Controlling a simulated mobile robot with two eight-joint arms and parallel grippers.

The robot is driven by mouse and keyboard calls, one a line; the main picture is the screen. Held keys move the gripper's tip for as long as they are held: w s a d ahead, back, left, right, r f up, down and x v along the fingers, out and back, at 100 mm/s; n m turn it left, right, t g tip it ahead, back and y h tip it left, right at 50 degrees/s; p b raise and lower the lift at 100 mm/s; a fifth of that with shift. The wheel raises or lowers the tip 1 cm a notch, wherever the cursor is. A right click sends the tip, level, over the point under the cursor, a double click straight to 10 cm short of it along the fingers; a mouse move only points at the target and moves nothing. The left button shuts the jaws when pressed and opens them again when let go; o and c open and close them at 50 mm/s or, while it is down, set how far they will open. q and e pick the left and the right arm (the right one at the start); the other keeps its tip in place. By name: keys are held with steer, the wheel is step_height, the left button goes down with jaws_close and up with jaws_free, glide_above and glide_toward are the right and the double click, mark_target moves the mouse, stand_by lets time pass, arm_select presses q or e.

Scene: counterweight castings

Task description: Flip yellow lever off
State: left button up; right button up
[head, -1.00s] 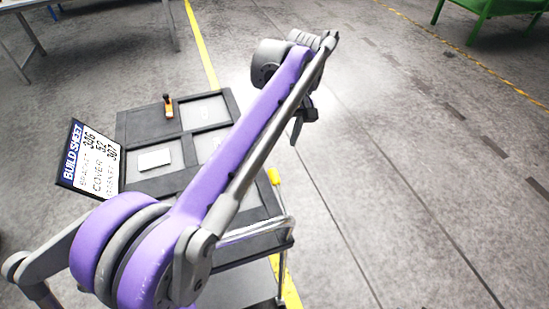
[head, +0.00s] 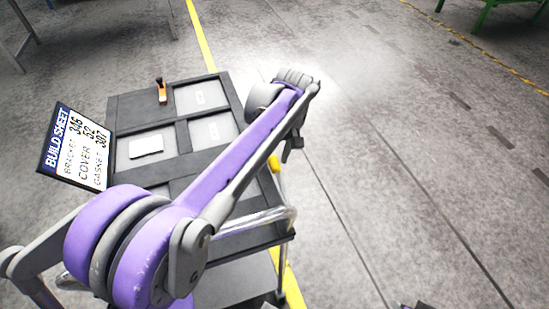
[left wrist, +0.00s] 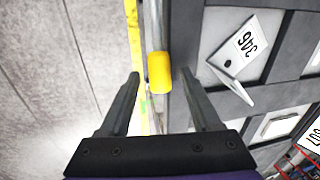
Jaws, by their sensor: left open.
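The yellow lever (head: 274,163) is at the right side of the grey cart, partly behind my left arm. In the left wrist view the yellow lever (left wrist: 159,72) is a short rounded block by the cart's metal rail. My left gripper (head: 291,148) is over the cart's right edge, close to the lever. In the left wrist view my left gripper (left wrist: 160,78) is open, one finger on each side of the lever in the picture. No contact shows, and I cannot tell how far off the lever is. My right gripper does not show.
The cart top (head: 127,103) has recessed panels, a white card (head: 146,146) and an orange-handled item (head: 161,92). A build sheet board (head: 75,148) leans at its left. A tag reading 346 (left wrist: 241,43) shows in the wrist view.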

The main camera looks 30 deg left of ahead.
arm_select(q)
steer(key=shift+f, duration=0.25)
jaws_close()
stand_by(1.4)
